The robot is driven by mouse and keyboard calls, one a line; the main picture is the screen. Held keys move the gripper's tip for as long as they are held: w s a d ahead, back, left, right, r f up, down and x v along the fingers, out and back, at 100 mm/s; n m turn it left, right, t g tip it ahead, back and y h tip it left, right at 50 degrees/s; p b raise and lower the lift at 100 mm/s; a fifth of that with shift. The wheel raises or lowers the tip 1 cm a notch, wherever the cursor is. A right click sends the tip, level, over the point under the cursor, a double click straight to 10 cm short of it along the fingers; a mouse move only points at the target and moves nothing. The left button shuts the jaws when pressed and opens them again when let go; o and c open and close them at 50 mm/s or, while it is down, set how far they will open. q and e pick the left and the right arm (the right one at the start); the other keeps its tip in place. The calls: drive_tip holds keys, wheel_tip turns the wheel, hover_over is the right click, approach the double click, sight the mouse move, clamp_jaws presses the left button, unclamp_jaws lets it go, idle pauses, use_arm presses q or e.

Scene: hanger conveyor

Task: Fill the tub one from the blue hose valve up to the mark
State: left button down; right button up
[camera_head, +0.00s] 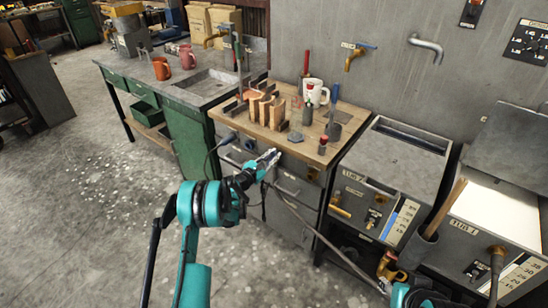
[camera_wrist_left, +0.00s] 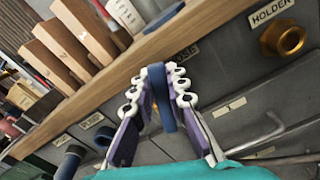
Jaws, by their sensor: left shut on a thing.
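Tub one, labelled TUB 1 (camera_head: 464,227), stands at the right with a bright interior and a scale strip (camera_head: 522,277) on its front. My left gripper (camera_head: 270,160) is at the front edge of the wooden bench. In the left wrist view its fingers (camera_wrist_left: 160,85) are shut on a narrow blue piece (camera_wrist_left: 165,108); I cannot tell whether it belongs to the hose valve. A thin dark hose-like line (camera_head: 325,240) runs from near this gripper to the lower right. My right gripper is unclear beside brass parts, bottom right.
Tub 2 (camera_head: 354,177) stands between the bench (camera_head: 330,155) and tub one. A wooden handle (camera_head: 446,207) stands in a grey holder before tub one. A brass fitting (camera_wrist_left: 283,39) sits below a HOLDER label. The floor at left is clear.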

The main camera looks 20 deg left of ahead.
idle(0.4)
use_arm(q)
drive_tip(key=c, duration=1.5)
unclamp_jaws()
drive_tip(key=shift+s, duration=0.1)
drive_tip(key=v, duration=1.2)
